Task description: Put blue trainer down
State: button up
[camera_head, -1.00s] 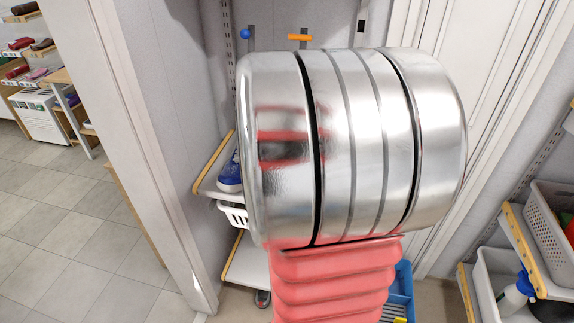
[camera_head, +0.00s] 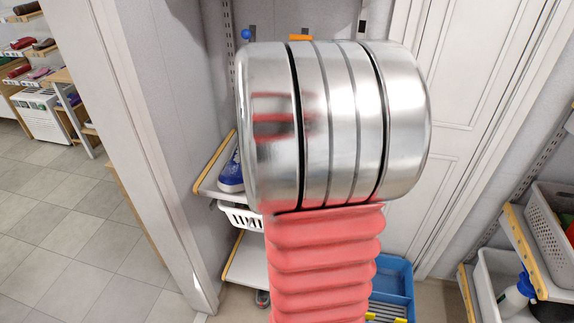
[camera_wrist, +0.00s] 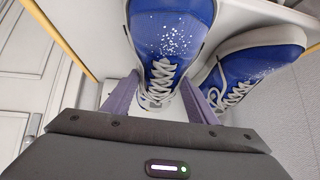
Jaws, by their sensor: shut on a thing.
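In the wrist view, a blue trainer (camera_wrist: 172,28) with white laces and white speckles sits between the two fingers of my gripper (camera_wrist: 160,82), which is shut on it. A second blue trainer (camera_wrist: 262,58) lies close by on the right, beside my right finger. A white shelf (camera_wrist: 270,12) shows behind the pair. Whether the held trainer touches the shelf cannot be told. In the head view, part of a blue trainer (camera_head: 230,173) shows on the shelf (camera_head: 211,180); my arm hides the rest and my gripper.
A white basket (camera_head: 240,217) is just below that shelf, with a lower shelf (camera_head: 248,262) under it. A blue crate (camera_head: 393,275) stands low behind my arm. Shelves with a grey basket (camera_head: 553,213) and a white bin are at the right. A door frame is on the left.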

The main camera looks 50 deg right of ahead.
jog(key=shift+f, duration=0.1)
jog(key=o, duration=1.7)
jog(key=shift+c, duration=0.2)
jog(key=shift+s+a, duration=0.1)
jog(key=v, duration=1.2)
